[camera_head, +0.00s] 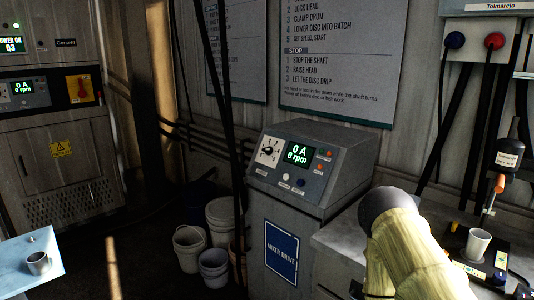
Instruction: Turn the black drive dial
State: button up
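The black drive dial (268,151) sits on a pale square plate at the left of the grey mixer drive console's (318,143) sloping top panel. Its pointer direction is too small to read surely. A screen (299,153) beside it shows 0 A and 0 rpm. Small round buttons lie below and right of the screen. My arm, in a pale yellow cover with a dark rounded joint, reaches in at the lower right, apart from the dial. My gripper's fingers do not show.
A grey bench (340,235) adjoins the console on the right, bearing a white cup (478,244). Several buckets (189,248) stand on the floor left of the console. Black cables hang in front of the wall near the console's left side. A pale blue table (20,276) is at the lower left.

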aim_at(269, 150)
jog(key=k, duration=0.5)
jog(key=u, duration=0.85)
jog(key=i, duration=1.05)
jog(key=z, duration=0.55)
jog(key=i, duration=0.65)
jog(key=z, duration=0.6)
